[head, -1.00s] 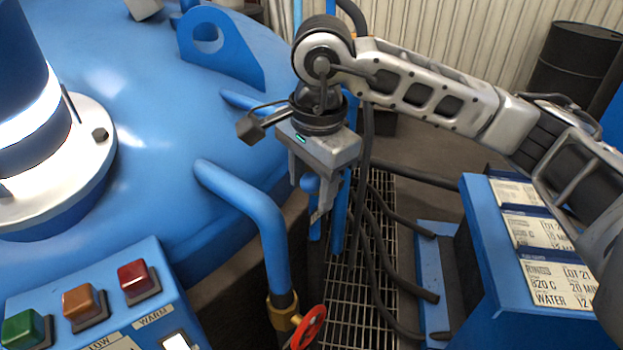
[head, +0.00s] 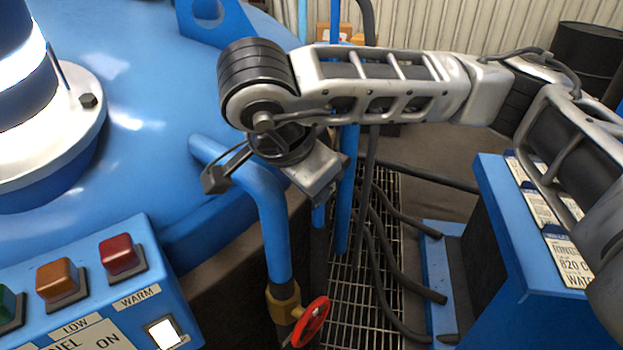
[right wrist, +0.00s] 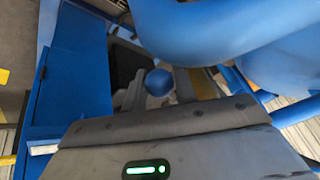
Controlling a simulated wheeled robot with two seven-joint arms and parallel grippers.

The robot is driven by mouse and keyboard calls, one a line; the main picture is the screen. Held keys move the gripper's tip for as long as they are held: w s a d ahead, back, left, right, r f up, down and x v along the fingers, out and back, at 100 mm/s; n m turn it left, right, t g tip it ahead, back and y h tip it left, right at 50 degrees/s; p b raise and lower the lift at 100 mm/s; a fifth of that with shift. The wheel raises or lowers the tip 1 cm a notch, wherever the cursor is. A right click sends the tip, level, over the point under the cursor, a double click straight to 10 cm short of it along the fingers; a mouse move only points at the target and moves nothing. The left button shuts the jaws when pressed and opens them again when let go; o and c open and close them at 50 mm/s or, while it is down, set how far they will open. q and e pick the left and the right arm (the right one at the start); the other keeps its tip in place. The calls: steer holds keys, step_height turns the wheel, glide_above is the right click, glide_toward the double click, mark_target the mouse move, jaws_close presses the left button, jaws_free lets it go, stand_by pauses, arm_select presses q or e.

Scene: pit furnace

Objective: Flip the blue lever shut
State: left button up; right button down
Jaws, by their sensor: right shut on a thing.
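The blue lever's round knob (right wrist: 158,82) shows between the fingers of my right gripper (right wrist: 158,92) in the right wrist view. The gripper is shut on the lever. In the head view my right gripper (head: 325,197) is tilted, beside the bent blue pipe. Its body and wrist hide the knob and most of the lever there. My left gripper is in neither current view.
A bent blue pipe (head: 272,225) with a red handwheel (head: 310,322) stands just left of the gripper. The blue furnace lid (head: 140,195) and a button panel (head: 95,290) are at left. A blue cabinet (head: 500,240) stands at right. Dark hoses (head: 385,240) cross the floor grating.

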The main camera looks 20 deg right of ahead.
steer(key=shift+f, duration=0.1)
steer(key=c, duration=1.1)
jaws_free()
steer(key=shift+c, duration=0.2)
steer(key=v, duration=1.6)
steer(key=shift+a+f+p, duration=0.2)
steer(key=shift+a+p, duration=0.1)
steer(key=shift+p, duration=0.15)
steer(key=shift+s, duration=0.15)
